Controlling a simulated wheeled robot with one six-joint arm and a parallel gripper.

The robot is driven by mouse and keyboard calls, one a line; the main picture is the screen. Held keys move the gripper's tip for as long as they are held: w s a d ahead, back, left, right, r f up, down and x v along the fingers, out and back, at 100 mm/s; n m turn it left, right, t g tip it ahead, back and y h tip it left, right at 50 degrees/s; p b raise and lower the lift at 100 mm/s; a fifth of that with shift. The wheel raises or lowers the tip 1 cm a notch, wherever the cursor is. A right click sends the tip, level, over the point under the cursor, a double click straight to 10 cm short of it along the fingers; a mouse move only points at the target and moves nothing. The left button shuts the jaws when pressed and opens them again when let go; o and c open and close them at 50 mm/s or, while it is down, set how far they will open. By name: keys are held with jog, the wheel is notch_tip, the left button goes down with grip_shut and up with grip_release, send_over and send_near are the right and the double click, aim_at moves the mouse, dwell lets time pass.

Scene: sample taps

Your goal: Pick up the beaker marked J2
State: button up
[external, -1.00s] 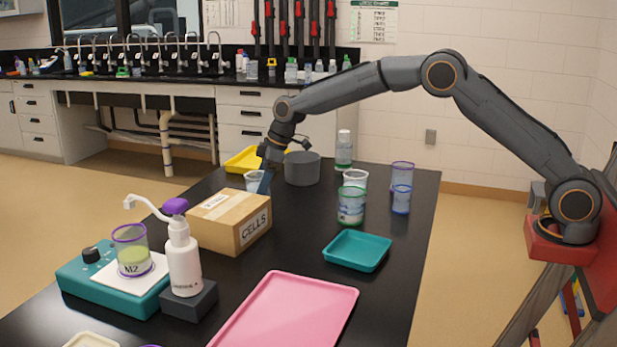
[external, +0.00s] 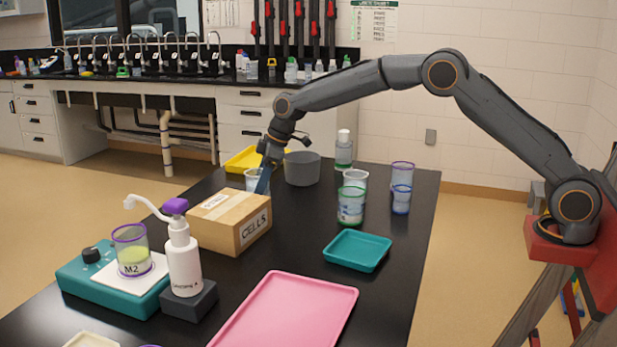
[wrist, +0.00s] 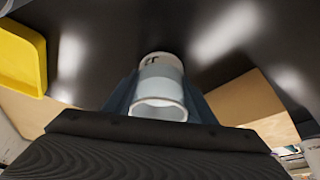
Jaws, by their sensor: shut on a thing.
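A clear beaker with a white rim (wrist: 160,90) is between the two fingers of my gripper (wrist: 162,98) in the wrist view. A small dark mark shows at its far end, too partial to read surely. In the external view my gripper (external: 264,178) points down at the far left side of the black table, shut on this beaker (external: 251,178). The box and fingers hide part of the beaker, so I cannot tell whether its base touches the table.
A cardboard box marked CELLS (external: 229,222) stands just in front of the gripper. A grey round container (external: 302,169) is close on the right, a yellow tray (external: 241,160) behind. Several beakers (external: 351,206) stand further right. A teal tray (external: 357,251) lies nearer.

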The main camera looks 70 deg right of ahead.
notch_tip(320, 180, up, 9)
jog(key=b, duration=0.1)
dwell(0.7)
